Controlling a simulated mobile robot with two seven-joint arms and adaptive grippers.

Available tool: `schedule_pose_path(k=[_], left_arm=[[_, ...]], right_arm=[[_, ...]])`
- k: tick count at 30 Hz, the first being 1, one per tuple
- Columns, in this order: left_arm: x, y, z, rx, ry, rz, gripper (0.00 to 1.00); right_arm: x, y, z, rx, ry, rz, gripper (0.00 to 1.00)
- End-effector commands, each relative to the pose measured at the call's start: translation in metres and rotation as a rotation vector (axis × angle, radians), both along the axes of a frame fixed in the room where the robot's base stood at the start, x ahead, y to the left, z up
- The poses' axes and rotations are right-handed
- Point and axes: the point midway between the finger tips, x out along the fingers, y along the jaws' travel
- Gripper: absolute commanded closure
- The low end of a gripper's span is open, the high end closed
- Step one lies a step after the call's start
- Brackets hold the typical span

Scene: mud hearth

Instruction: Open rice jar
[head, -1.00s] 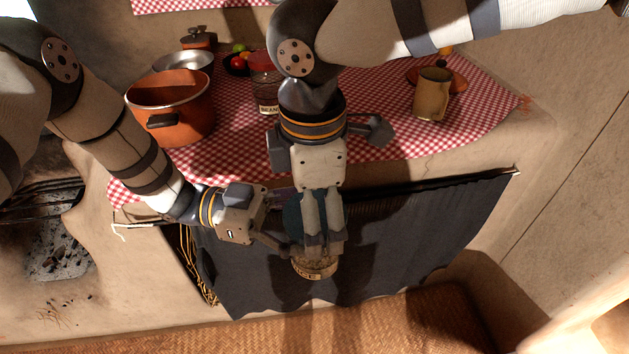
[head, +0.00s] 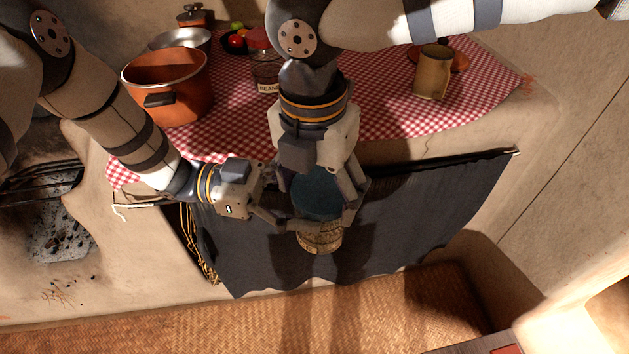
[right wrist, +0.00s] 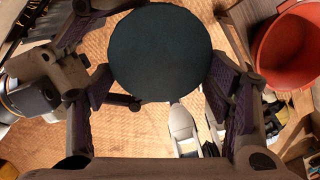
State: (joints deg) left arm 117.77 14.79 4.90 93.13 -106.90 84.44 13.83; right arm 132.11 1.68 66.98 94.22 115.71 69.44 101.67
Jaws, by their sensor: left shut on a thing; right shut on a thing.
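The rice jar (head: 320,240) hangs in the air in front of the dark curtain, with a pale body and a label that I can barely read. Its round dark teal lid (head: 316,196) is on top; the lid also fills the middle of the right wrist view (right wrist: 161,52). My left gripper (head: 290,224) reaches in from the left and is shut on the jar's body. My right gripper (head: 322,206) comes down from above, its fingers on both sides of the lid and shut on it. Whether the lid has turned is not visible.
The checkered counter (head: 385,105) behind holds an orange pot (head: 180,95), a beans jar (head: 266,75) and a tan jug (head: 432,72). A dark curtain (head: 420,215) hangs below it. An orange bucket (right wrist: 290,50) shows in the right wrist view. The woven floor (head: 250,315) is clear in front.

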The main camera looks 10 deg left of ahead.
Motion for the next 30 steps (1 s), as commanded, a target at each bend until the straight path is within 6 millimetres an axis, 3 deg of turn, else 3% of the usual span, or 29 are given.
schedule_pose_path(k=[3,5,30], left_arm=[[-0.0105,-0.0064,0.0022,-0.014,0.005,-0.038,1.00],[-0.0110,-0.0071,0.0022,-0.015,0.006,-0.039,1.00],[-0.0095,-0.0048,-0.0022,0.001,0.007,-0.032,1.00]], right_arm=[[0.0077,0.0065,0.0043,-0.011,-0.021,0.461,0.60],[0.0082,0.0072,0.0052,-0.026,-0.022,0.649,0.58],[0.0074,0.0072,0.0069,-0.027,-0.024,0.633,0.58]])
